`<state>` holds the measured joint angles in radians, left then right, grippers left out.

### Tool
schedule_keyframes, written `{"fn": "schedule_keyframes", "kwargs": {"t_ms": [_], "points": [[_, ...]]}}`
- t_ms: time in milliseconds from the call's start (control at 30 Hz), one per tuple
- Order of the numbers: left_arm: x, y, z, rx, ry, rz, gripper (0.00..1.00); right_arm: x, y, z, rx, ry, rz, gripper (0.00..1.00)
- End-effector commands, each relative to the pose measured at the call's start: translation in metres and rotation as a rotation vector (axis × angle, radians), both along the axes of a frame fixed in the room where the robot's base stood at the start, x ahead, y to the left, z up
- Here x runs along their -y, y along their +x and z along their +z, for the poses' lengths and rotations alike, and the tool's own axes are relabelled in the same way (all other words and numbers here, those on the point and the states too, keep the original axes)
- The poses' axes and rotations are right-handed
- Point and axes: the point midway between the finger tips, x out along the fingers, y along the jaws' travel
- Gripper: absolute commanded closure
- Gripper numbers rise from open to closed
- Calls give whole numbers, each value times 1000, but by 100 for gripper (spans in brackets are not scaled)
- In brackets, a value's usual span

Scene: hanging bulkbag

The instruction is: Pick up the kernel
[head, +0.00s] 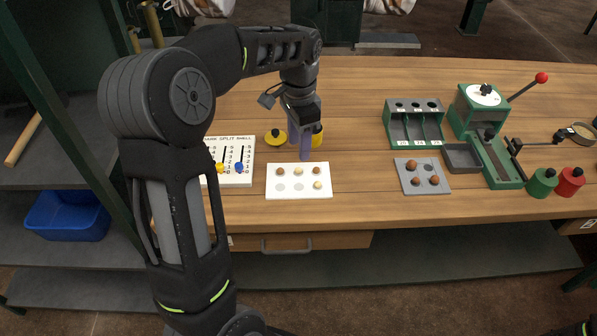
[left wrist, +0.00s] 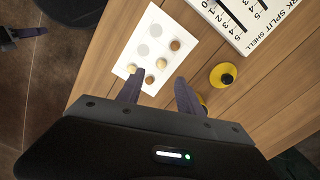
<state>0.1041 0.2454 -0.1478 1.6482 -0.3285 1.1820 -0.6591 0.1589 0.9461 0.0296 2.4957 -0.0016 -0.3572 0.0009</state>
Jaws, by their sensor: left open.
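Small round kernels, some brown and some cream, sit on a white card with grey spots (head: 289,193). A cream kernel (head: 317,184) is at its front right, beside an empty spot; brown (head: 280,171), cream (head: 298,171) and brown (head: 316,170) kernels form the back row. The left wrist view shows the cream kernel (left wrist: 131,68) alone in its row and the brown one (left wrist: 149,79) near a fingertip. My left gripper (head: 300,148) is open and empty, above the card's back edge. A purple finger, apparently of my right gripper (left wrist: 28,32), shows at the left wrist view's edge.
A white scored panel (head: 236,177) stands left of the card. Yellow pots (head: 275,138) are behind it, close to my fingers. A grey tray of kernels (head: 408,185), a green rack (head: 414,136) and a green press are to the right, with bare wood between.

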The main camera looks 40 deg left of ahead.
Motion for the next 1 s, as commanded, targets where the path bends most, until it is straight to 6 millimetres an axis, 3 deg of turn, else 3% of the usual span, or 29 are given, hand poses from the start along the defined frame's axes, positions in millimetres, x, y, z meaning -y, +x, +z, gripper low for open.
{"fn": "schedule_keyframes", "kwargs": {"t_ms": [333, 700, 1000], "points": [[0, 0, -25, -1, 0, -1, 57, 0, 0, 1, 0, 0, 0, 64], [-1, 0, -30, -1, 0, 0, 57, 0, 0, 1, 0, 0, 0, 64], [-3, 0, -69, -4, 0, 0, 57, 0, 0, 7, 0, 0, 0, 64]]}}
